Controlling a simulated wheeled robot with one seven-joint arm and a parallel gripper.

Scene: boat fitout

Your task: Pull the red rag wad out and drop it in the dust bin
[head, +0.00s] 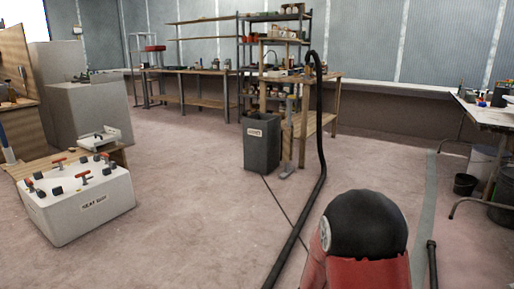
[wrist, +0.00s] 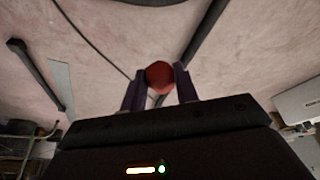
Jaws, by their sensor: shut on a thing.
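The red rag wad (wrist: 160,75) is a small, dark red ball in the wrist view. My gripper (wrist: 158,73) is shut on it, with one dark finger on each side, and the wad shows above bare floor. Neither my gripper nor the wad can be made out in the head view. A tall grey bin (head: 262,147) with a white label stands on the floor near the middle of the head view, by the end of a wooden bench. It looks like the dust bin, but the label is too small to read. Its inside is hidden.
A thick black hose (head: 319,150) hangs from the wooden bench (head: 325,122) and runs along the floor. A thin dark cable (head: 284,205) also lies there. A white box (head: 80,205) with red handles stands left. A cluttered table (head: 490,112) is right. Floor left of the bin is clear.

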